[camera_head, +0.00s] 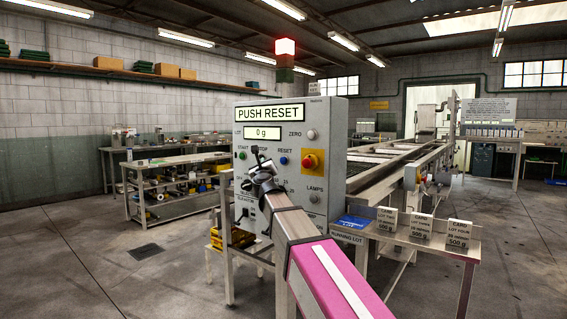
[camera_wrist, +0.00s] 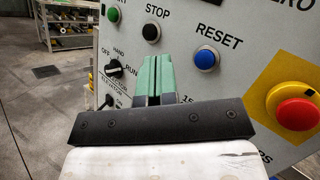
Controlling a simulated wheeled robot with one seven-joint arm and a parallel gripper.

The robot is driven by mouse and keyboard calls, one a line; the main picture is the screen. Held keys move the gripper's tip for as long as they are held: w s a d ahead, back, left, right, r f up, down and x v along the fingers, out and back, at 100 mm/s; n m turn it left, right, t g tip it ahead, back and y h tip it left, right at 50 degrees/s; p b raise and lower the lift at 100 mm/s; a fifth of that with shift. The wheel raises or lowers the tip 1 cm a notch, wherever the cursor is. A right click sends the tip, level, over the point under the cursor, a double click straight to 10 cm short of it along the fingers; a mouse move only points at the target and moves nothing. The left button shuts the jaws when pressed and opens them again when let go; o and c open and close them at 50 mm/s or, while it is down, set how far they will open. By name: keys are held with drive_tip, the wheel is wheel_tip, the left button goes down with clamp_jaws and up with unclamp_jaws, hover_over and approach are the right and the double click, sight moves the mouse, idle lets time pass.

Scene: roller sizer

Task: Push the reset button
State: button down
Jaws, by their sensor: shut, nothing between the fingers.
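The blue reset button (camera_wrist: 206,58) sits under the word RESET on the grey control panel (camera_head: 300,114). It also shows in the head view (camera_head: 284,160), right of my arm. The display (camera_head: 270,113) reads PUSH RESET, and a smaller one (camera_head: 262,133) reads 0 g. My gripper (camera_wrist: 158,62) is shut and empty, its green fingertips pointing at the panel. In the wrist view the fingertips appear left of the reset button and below the black stop button (camera_wrist: 151,33).
A green start button (camera_wrist: 113,14), a selector knob (camera_wrist: 114,68) and a red emergency stop (camera_wrist: 297,108) on a yellow plate surround the reset button. A shelf with cards (camera_head: 420,228) stands right of the panel. A red lamp (camera_head: 285,47) is above it.

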drive_tip(key=shift+w+d, duration=0.9)
drive_tip(key=shift+w, duration=0.25)
drive_tip(key=shift+w+d, duration=0.85)
drive_tip(key=shift+w, duration=0.3)
drive_tip(key=shift+w+d, duration=0.9)
drive_tip(key=shift+w, duration=0.25)
drive_tip(key=shift+w, duration=0.1)
drive_tip(key=shift+w+d, duration=0.25)
drive_tip(key=shift+d, duration=0.05)
drive_tip(key=shift+w+d, duration=0.3)
drive_tip(key=shift+w, duration=0.1)
idle(0.5)
drive_tip(key=shift+s, duration=0.1)
drive_tip(key=shift+s+a, duration=0.6)
drive_tip(key=shift+s, duration=0.05)
drive_tip(key=shift+s+a, duration=0.75)
drive_tip(key=shift+s, duration=0.25)
drive_tip(key=shift+s+a, duration=0.75)
drive_tip(key=shift+s, duration=0.25)
